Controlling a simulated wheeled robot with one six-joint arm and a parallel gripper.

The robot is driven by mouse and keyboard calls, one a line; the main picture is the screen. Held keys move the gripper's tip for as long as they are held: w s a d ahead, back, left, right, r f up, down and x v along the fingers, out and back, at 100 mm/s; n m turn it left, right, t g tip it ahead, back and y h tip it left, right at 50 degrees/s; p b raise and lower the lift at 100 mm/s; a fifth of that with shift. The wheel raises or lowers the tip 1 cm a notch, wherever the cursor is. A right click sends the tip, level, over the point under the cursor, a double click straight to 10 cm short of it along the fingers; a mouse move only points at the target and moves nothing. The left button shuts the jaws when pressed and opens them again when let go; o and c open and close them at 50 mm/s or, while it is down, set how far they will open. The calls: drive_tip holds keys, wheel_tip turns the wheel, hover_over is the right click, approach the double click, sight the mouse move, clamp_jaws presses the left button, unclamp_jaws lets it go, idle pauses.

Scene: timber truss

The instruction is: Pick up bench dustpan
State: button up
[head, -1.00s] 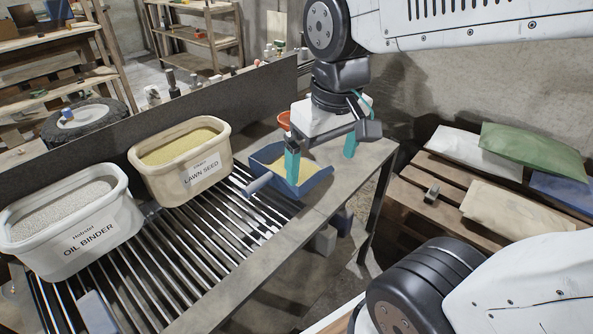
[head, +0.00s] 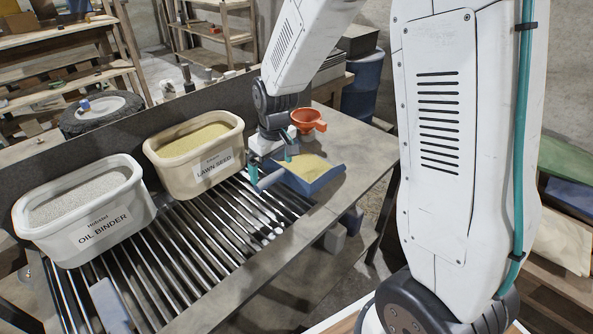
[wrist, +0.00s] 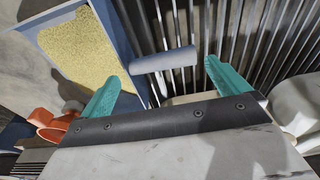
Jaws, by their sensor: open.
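The bench dustpan is blue and holds yellow grain; its pan (head: 328,178) lies on the solid right part of the bench in the head view. Its grey-blue handle (head: 270,179) reaches left over the slats. In the wrist view the pan (wrist: 104,18) is at upper left and the handle (wrist: 164,60) runs between the teal fingertips. My gripper (head: 270,164) is open, with one finger on each side of the handle, and it also shows in the wrist view (wrist: 166,78). I see gaps between the handle and both fingers; its height above the handle is unclear.
A lawn seed tub (head: 167,170) stands close left of my gripper, with an oil binder tub (head: 66,230) further left. An orange funnel (head: 309,118) stands just behind the pan. A grey-blue block (head: 108,305) lies on the front slats. The slats (head: 215,225) in between are clear.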

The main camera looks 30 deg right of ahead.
sight(271, 175)
drive_tip(key=f, duration=0.3)
drive_tip(key=w+f, duration=0.1)
drive_tip(key=f, duration=0.1)
drive_tip(key=shift+a+f, duration=0.1)
drive_tip(key=shift+f, duration=0.15)
drive_tip(key=c, duration=0.8)
drive_tip(key=shift+c, duration=0.2)
drive_tip(key=shift+r, duration=0.2)
